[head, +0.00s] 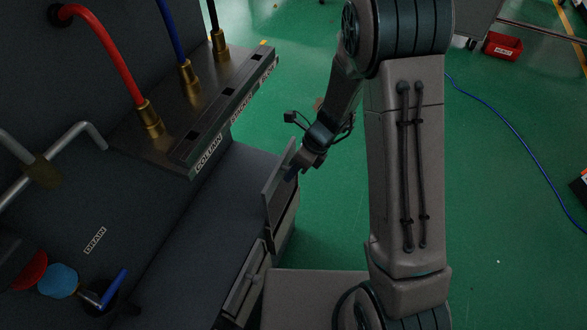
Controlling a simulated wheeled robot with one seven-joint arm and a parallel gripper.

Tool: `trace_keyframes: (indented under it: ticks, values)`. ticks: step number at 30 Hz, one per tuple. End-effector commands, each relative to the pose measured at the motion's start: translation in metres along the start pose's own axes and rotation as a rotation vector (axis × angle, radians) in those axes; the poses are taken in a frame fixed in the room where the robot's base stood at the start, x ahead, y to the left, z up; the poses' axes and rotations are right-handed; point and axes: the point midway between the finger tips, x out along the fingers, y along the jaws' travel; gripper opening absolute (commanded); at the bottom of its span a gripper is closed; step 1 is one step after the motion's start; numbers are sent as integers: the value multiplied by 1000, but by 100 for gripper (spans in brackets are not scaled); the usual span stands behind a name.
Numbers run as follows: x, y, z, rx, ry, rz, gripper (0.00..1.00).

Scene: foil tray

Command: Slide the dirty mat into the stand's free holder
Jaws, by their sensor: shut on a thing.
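My gripper (293,172) is in the middle of the head view, at the side of the dark machine. It is small and dark here, with a bit of blue at its tip. It is shut at the face of an upright grey panel (281,168) at the machine's edge. The exact contact is hard to see, and I cannot tell whether this panel has a handle under my gripper. I cannot make out a dirty mat or a stand with holders.
A second grey panel with a bar handle (245,282) is nearer. The dark machine (165,215) fills the left, with a labelled block (215,105), hoses and pipes. A red bin (503,46) is far off.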

Motion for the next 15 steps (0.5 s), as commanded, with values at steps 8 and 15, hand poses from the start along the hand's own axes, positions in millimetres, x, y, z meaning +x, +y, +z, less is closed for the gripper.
trace_keyframes:
  ticks: [8,15]
  values:
    - [8,-3,-4,0,0,0,0]
    - [15,-5,-6,-1,0,0,0]
